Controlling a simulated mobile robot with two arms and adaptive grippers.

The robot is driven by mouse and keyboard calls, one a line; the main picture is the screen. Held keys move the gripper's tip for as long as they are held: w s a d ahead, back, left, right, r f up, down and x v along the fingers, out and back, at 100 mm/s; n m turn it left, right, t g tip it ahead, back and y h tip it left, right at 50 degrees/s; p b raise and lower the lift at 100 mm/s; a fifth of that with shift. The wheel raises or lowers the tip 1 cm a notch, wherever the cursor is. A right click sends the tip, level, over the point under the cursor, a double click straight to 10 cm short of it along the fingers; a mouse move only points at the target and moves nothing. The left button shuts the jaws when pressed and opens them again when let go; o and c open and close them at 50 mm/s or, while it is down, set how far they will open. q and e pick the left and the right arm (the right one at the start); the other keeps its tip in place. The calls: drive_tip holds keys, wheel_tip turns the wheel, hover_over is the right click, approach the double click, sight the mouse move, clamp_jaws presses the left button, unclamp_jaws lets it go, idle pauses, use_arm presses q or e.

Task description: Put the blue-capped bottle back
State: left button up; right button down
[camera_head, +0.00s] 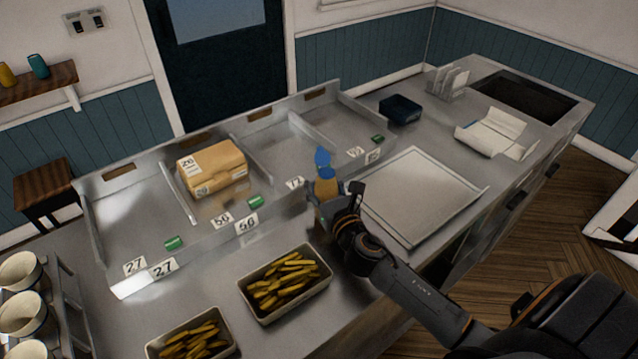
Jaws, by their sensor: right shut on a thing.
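The blue-capped bottle (325,190) has an orange-brown body and a blue spout-like cap. It looks upright in the middle of the camera_head view, in front of the metal compartments. My right gripper (329,197) is shut on the bottle, and its arm reaches in from the lower right. The gripper hides part of the bottle's lower body, and I cannot tell whether the base touches the counter. The compartment unit (128,220) has labels such as 27, 56 and 72 on its front. My left gripper is not in view.
A wrapped brown package (213,168) sits in one compartment. Two trays of fries, one here (287,318) and one at lower left (165,344), stand in front. A flat metal tray (425,190) lies to the right. A dark blue box (400,108) and white papers (497,132) lie farther back.

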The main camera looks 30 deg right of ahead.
drive_tip(key=shift+f, duration=0.3)
drive_tip(key=shift+f, duration=0.1)
drive_tip(key=c, duration=0.6)
unclamp_jaws()
drive_tip(key=s+b, duration=0.1)
drive_tip(key=s, duration=0.6)
drive_tip(key=s+a+b, duration=0.1)
drive_tip(key=s, duration=0.2)
drive_tip(key=shift+s+a+b, duration=0.1)
drive_tip(key=shift+s+b, duration=0.25)
drive_tip(key=shift+s+a, duration=0.1)
drive_tip(key=shift+s, duration=0.55)
